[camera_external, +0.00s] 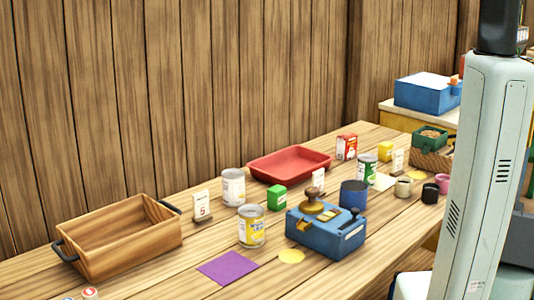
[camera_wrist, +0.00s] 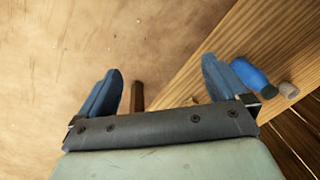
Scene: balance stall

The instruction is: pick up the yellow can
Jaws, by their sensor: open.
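The yellow can (camera_external: 251,226), with a pale band near its top, stands upright on the wooden table (camera_external: 165,275), left of the blue scale-like device (camera_external: 326,238). In the wrist view my gripper (camera_wrist: 162,72) is open, its two blue fingers wide apart with nothing held between them. The yellow can does not show in the wrist view. My gripper is out of sight in the external view, where only part of my arm shows at right, so its distance from the can cannot be told.
A white can (camera_external: 233,187) and a number card (camera_external: 202,206) stand behind the yellow can. A green box (camera_external: 276,198) is nearby. A wooden crate (camera_external: 125,246) stands at left, a red tray (camera_external: 290,165) behind. A purple sheet (camera_external: 227,268) lies in front. Cups stand at right.

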